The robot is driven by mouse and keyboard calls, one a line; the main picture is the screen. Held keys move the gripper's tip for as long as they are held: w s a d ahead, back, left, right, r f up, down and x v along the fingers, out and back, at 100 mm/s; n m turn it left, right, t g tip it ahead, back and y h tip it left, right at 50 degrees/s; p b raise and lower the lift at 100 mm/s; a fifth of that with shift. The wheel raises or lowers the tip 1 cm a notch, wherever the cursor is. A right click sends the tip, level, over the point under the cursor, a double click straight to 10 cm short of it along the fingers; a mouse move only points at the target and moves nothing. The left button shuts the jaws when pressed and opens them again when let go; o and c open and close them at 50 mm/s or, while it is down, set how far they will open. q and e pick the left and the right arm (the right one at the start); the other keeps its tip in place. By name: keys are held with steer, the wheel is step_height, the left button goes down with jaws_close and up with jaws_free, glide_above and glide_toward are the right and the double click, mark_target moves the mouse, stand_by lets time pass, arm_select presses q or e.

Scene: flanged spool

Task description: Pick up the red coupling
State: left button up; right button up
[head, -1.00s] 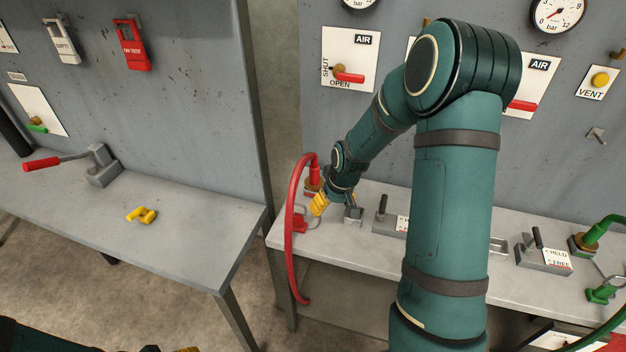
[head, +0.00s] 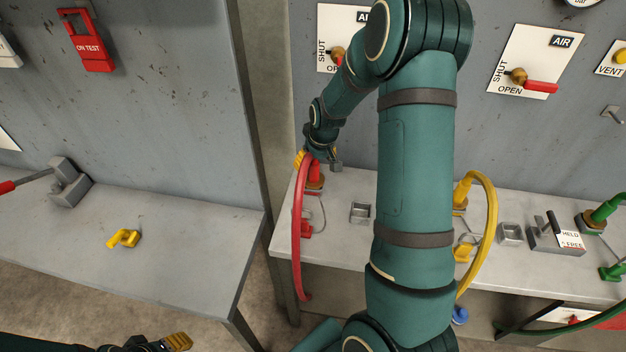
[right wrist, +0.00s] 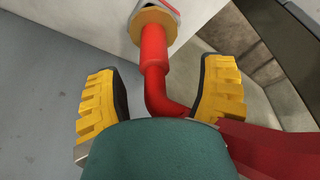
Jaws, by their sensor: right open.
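The red coupling (head: 315,173) sits upright on a brass collar at the left end of the right bench, with a red hose (head: 297,235) looping down from it. My right gripper (head: 318,160) is open around the top of the coupling. In the right wrist view the coupling (right wrist: 154,50) stands between the two yellow fingers (right wrist: 160,103), with visible gaps on both sides; its lower part meets a brass collar (right wrist: 152,20). My left gripper (head: 160,344) is partly visible at the bottom edge, away from the coupling; its jaw state is unclear.
A small red part (head: 306,229) on a wire lies below the coupling. A grey square holder (head: 360,212) stands to its right. A yellow hose (head: 491,215) and a held/free lever block (head: 556,238) are farther right. The left bench (head: 190,225) holds a yellow part (head: 123,239).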

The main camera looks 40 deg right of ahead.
mark_target(313, 172)
steer(key=shift+x, duration=0.95)
steer(key=shift+d+b+x, duration=0.15)
steer(key=shift+b+x, duration=0.1)
steer(key=shift+x, duration=1.1)
steer(key=shift+d+b+x, duration=0.15)
steer(key=shift+b+x, duration=0.05)
steer(key=shift+x, duration=1.15)
jaws_close()
